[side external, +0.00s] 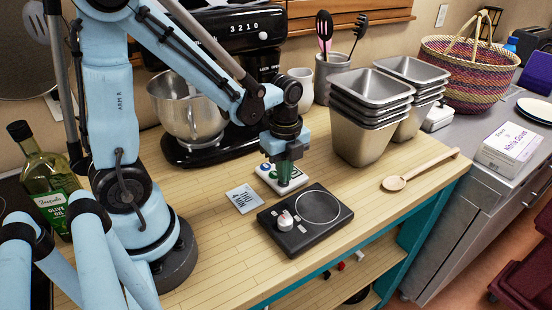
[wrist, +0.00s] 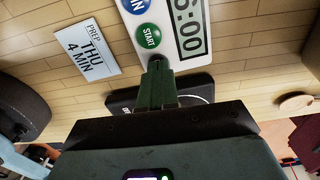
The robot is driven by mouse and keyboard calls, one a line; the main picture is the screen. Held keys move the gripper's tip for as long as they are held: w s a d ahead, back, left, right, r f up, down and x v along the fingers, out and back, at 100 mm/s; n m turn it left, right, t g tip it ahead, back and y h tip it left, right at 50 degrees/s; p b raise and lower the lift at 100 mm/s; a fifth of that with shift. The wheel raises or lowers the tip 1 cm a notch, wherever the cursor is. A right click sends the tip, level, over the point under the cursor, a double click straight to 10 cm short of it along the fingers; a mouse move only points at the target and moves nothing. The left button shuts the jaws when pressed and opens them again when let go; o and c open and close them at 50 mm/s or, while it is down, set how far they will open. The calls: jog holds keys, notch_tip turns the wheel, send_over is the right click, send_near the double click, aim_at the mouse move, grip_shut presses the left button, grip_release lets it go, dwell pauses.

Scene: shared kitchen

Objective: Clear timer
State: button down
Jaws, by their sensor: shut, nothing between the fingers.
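The timer is a white box on the wooden counter (side external: 200,245), partly hidden behind my gripper (side external: 285,182) in the side view. In the wrist view the timer (wrist: 166,28) shows a green START button (wrist: 149,36), a blue button (wrist: 137,5) whose label is cut off, and a display (wrist: 191,30) with dark digits, partly out of frame. My gripper is shut and empty, pointing down over the timer.
A card reading "PREP THU 4 MIN" (wrist: 88,48) lies beside the timer. A stand mixer (side external: 190,110), stacked steel pans (side external: 366,120) and a wooden spoon (side external: 396,183) stand or lie around.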

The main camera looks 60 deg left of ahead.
jog(key=shift+f, duration=0.1)
dwell(0.3)
jog(key=shift+f, duration=0.85)
jog(key=shift+r, duration=0.15)
notch_tip(320, 180, up, 9)
jog(key=shift+f, duration=0.2)
jog(key=shift+w, duration=0.1)
dwell(0.8)
jog(key=d+r+n+t, duration=0.1)
jog(key=n+t, duration=0.1)
jog(key=n, duration=0.4)
jog(key=s+d+r+n+t, duration=0.1)
jog(key=n+t, duration=0.1)
jog(key=n, duration=0.4)
jog(key=s+d+r+n+t, duration=0.1)
jog(key=r+n+t, duration=0.1)
jog(key=n, duration=0.4)
jog(key=shift+d+t, duration=0.15)
jog(key=shift+t, duration=0.45)
